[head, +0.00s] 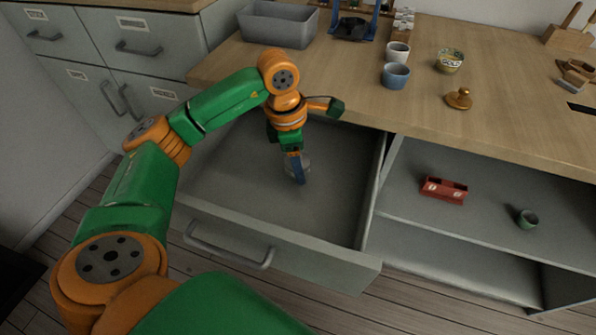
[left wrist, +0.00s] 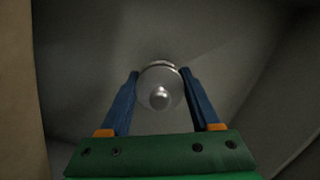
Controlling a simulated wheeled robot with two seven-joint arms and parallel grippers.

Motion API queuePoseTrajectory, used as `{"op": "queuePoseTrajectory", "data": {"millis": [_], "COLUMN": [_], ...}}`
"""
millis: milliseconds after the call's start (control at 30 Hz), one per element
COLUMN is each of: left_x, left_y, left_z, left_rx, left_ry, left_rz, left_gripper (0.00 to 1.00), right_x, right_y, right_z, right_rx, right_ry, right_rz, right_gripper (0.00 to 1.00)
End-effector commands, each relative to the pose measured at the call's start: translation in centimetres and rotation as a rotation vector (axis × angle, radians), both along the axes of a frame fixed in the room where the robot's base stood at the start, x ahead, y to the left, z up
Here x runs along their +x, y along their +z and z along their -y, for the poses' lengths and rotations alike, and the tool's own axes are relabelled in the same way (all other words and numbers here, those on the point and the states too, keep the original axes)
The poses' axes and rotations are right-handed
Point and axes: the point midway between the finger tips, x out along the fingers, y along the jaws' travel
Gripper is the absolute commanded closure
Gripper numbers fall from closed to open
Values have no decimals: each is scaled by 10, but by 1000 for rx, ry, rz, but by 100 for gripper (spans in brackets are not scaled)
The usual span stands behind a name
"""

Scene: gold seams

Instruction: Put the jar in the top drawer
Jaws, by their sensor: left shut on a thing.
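The top drawer (head: 335,200) is pulled out below the counter in the head view and looks otherwise empty. My left gripper (head: 298,176) points down inside the drawer's opening. In the left wrist view its two blue fingers (left wrist: 160,85) are shut on the jar (left wrist: 160,91), a round, silvery thing with a shiny knob on top. In the head view the jar (head: 306,166) is mostly hidden behind the fingers. I cannot tell whether the jar touches the drawer floor. My right gripper is not in view.
On the wooden counter (head: 400,112) stand a grey bin (head: 278,25), a white cup (head: 397,52), a blue cup (head: 396,75), a patterned bowl (head: 450,60) and a brown lid (head: 459,98). An open shelf right of the drawer holds a red box (head: 444,190) and a green cup (head: 527,218).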

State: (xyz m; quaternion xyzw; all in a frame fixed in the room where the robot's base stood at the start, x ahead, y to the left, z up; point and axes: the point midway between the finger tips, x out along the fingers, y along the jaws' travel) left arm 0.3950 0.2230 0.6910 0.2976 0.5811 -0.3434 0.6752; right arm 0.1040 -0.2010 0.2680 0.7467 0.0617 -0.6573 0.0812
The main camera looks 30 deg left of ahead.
Motion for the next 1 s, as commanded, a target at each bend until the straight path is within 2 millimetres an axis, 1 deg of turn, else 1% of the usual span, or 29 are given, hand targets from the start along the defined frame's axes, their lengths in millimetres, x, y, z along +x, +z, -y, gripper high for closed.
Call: {"op": "queuePoseTrajectory", "data": {"millis": [33, 133, 200, 400, 533, 567, 600, 633, 667, 900, 1000], "left_x": [-1, -1, 0, 0, 0, 0, 0, 0, 0, 0, 0], "left_y": [-13, -29, -32, -32, -36, -35, -35, -35, -35, -34, -26], "left_z": [-3, -2, -1, -1, -1, -1, -1, -1, -1, -1, -1], "left_rx": [1, 1, 0, 0, -1, 0, 0, 0, 0, 0, 1], "left_ry": [2, 1, 0, 0, 1, 1, 1, 1, 1, 1, 1], "left_rz": [-6, -4, -3, -1, -1, -2, -2, -2, -2, -2, -1], "left_gripper": [100, 100, 100, 100, 100, 29, 18, 10, 7, 7, 7], "right_x": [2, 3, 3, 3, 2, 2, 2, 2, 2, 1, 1], "right_y": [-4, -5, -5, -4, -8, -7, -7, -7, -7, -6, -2], "right_z": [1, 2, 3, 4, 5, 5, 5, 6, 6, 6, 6], "right_rx": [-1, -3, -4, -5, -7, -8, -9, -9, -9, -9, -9], "right_ry": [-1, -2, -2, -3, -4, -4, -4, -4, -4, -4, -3], "right_rz": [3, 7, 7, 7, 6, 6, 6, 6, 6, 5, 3], "right_gripper": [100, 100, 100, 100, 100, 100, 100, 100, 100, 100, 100]}}
